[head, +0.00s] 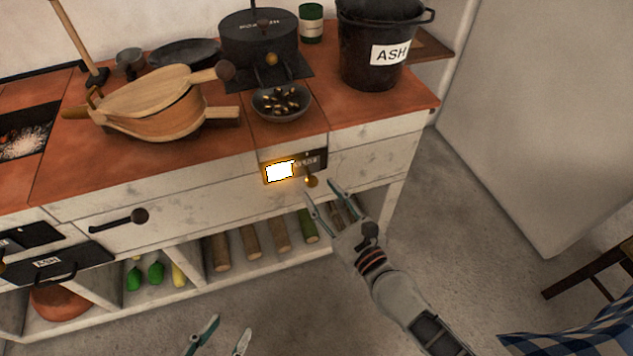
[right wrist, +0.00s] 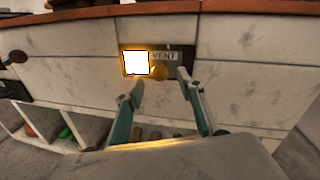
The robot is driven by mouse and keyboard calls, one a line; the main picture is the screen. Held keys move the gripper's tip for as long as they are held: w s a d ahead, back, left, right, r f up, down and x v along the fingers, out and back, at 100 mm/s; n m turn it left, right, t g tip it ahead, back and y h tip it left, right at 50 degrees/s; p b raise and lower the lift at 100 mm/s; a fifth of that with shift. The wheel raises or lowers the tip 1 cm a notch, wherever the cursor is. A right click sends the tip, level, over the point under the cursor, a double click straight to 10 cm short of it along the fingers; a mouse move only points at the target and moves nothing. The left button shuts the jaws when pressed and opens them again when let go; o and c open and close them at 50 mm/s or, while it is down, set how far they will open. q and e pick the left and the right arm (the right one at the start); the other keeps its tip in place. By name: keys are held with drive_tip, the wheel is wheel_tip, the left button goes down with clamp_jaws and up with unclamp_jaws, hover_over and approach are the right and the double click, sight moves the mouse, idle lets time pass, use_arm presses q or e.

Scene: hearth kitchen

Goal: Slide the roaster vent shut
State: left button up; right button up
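The roaster vent (head: 295,167) is a dark plate set in the white front of the hearth, below the roaster. Its left part is a bright glowing opening (head: 280,172). A brass knob (head: 311,181) sits just right of the glow. The right wrist view shows the plate with the label "VENT" (right wrist: 164,56) and the knob (right wrist: 158,73). My right gripper (head: 319,193) is open and empty, close in front of the knob; its fingers (right wrist: 162,82) point at the plate, apart from each other. My left gripper (head: 222,335) is open and empty low in the head view.
The roaster (head: 258,42) and a bowl of dark nuts (head: 281,102) stand on the red top above the vent. An ash bucket (head: 375,50) stands to the right, bellows (head: 160,100) to the left. Logs (head: 248,242) lie on the shelf below.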

sight(315, 186)
drive_tip(key=shift+x, duration=2.7)
clamp_jaws()
drive_tip(key=s+a, duration=0.2)
drive_tip(key=a, duration=0.4)
